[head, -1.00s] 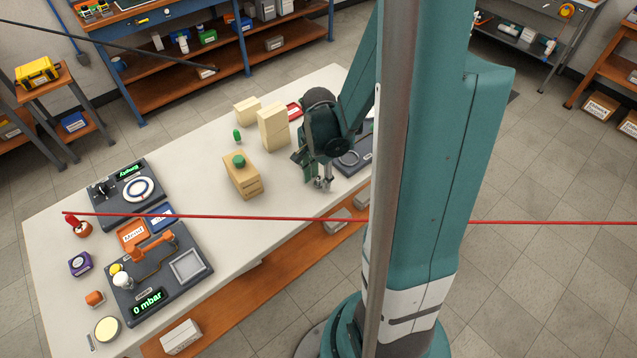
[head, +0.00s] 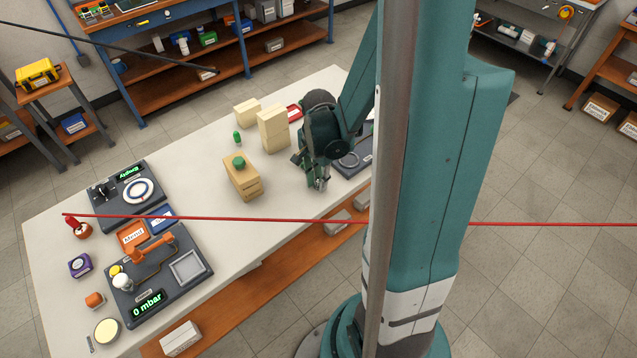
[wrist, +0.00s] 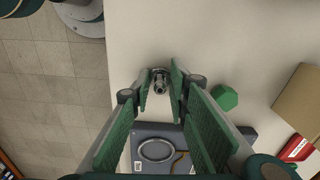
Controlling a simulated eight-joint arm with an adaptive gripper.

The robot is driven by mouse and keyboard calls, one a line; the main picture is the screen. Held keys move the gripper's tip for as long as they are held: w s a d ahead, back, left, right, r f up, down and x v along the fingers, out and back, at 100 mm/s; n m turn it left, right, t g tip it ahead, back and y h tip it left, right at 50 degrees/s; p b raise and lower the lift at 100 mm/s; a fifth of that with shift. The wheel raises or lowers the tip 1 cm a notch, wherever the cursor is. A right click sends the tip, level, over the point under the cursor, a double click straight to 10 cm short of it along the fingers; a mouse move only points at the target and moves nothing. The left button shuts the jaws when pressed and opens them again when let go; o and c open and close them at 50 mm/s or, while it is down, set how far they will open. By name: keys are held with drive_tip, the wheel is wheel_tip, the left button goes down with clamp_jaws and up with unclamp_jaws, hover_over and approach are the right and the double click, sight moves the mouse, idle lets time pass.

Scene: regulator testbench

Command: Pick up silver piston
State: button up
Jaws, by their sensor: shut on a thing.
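The silver piston (wrist: 160,80) is small and metallic. In the wrist view it stands between the green-padded fingertips of my gripper (wrist: 160,86), which is shut on it. The white table top lies just beyond it. In the head view my gripper (head: 318,184) is low over the right part of the table, near its front edge, pointing down. There its fingers mostly hide the piston. I cannot tell whether the piston is touching the table.
A dark grey plate with a ring (wrist: 155,150) lies close to my gripper. A green hexagonal piece (wrist: 227,97) is right of the fingers. Tan blocks (head: 272,130) and a stack with a green top (head: 242,178) stand to the left. Test panels (head: 160,275) fill the table's left end.

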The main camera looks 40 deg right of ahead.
drive_tip(key=shift+r+p, duration=0.85)
drive_tip(key=shift+r, duration=4.15)
